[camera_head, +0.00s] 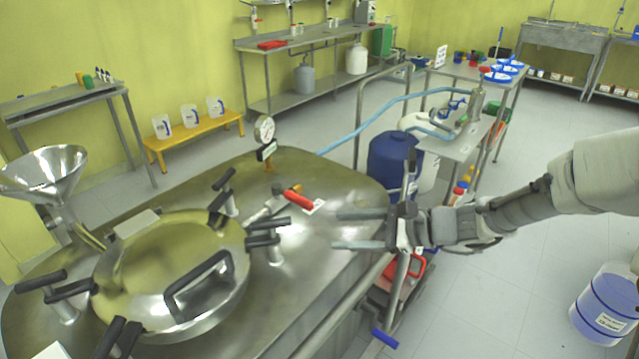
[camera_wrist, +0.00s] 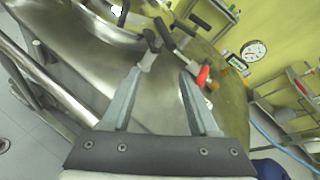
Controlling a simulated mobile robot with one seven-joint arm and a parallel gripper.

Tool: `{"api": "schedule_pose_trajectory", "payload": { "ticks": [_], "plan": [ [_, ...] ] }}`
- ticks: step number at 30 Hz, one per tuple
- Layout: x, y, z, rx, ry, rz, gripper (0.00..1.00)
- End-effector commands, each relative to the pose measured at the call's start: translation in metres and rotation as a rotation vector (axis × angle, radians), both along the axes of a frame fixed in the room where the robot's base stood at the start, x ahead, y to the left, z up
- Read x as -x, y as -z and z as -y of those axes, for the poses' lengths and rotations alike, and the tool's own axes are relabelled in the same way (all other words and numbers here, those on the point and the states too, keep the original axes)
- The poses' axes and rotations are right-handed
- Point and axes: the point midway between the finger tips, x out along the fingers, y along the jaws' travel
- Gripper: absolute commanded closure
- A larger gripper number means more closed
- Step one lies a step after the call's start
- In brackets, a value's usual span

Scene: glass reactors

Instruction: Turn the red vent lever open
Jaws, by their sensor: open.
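The red vent lever (camera_head: 298,199) is on a small metal valve on top of the steel reactor (camera_head: 310,250), just right of the round hatch. It points to the right and slightly toward me. In the wrist view the red lever (camera_wrist: 203,75) shows just beyond the right finger's tip, partly hidden by it. My gripper (camera_head: 337,230) is open and empty above the reactor's right edge, to the right of the lever and apart from it. In the wrist view my gripper's fingers (camera_wrist: 165,68) reach toward the valve and the black clamp handles.
The hatch lid (camera_head: 165,265) has several black clamp handles (camera_head: 265,231) around it, one group close to the lever. A pressure gauge (camera_head: 264,130) stands behind the valve. A steel rail (camera_head: 330,318) runs along the reactor's right side. A blue drum (camera_head: 392,165) stands behind my gripper.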

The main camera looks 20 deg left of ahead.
Motion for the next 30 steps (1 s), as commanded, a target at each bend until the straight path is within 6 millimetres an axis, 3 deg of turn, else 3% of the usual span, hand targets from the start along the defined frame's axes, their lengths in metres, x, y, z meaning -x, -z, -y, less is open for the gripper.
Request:
{"api": "schedule_pose_trajectory", "payload": {
  "ticks": [1,6,12,20,30],
  "plan": [
    [-0.012,0.016,-0.008,-0.059,0.047,-0.074,0.39],
    [-0.052,0.045,-0.027,-0.247,0.213,-0.299,0.39],
    [-0.086,0.071,-0.034,-0.39,0.354,-0.478,0.39],
    [-0.1,0.081,-0.043,-0.44,0.405,-0.539,0.39],
    [-0.117,0.081,-0.107,-0.438,0.401,-0.537,0.39]
  ]
}}
